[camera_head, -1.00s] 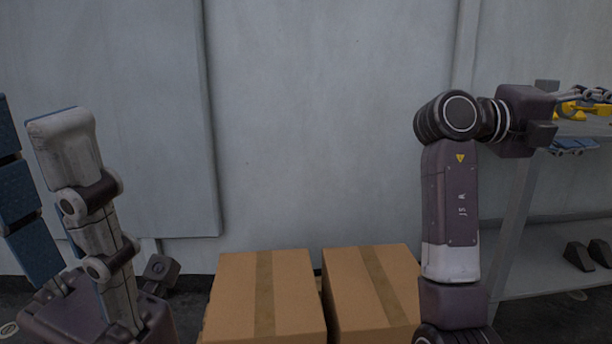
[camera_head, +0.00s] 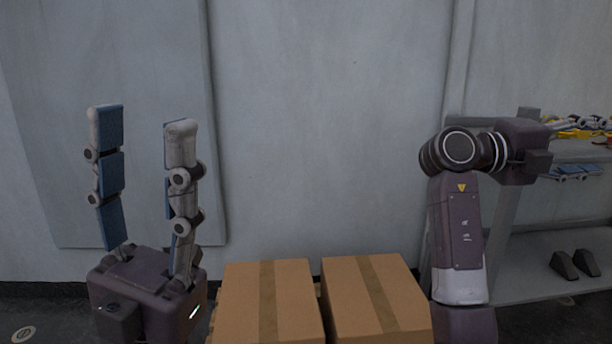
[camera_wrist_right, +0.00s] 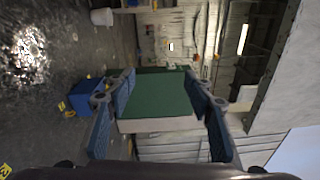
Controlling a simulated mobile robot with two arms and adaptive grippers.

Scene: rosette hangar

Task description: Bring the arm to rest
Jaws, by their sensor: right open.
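My left gripper (camera_head: 140,115) points straight up at the left of the head view. Its two padded fingers stand wide apart, with only wall showing between them. My right arm (camera_head: 457,225) rises at the right of the head view and bends to the right at the top. In the wrist view my right gripper (camera_wrist_right: 159,77) is open, its two fingers apart with nothing held. In the head view its fingers are hard to make out against the shelf.
Two taped cardboard boxes (camera_head: 268,305) (camera_head: 372,300) sit low in front. A shelf unit (camera_head: 535,245) with yellow items and dark wedges stands right, close to my right arm. The wrist view shows a green-topped surface (camera_wrist_right: 160,97) between the fingers and a blue bin (camera_wrist_right: 86,95).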

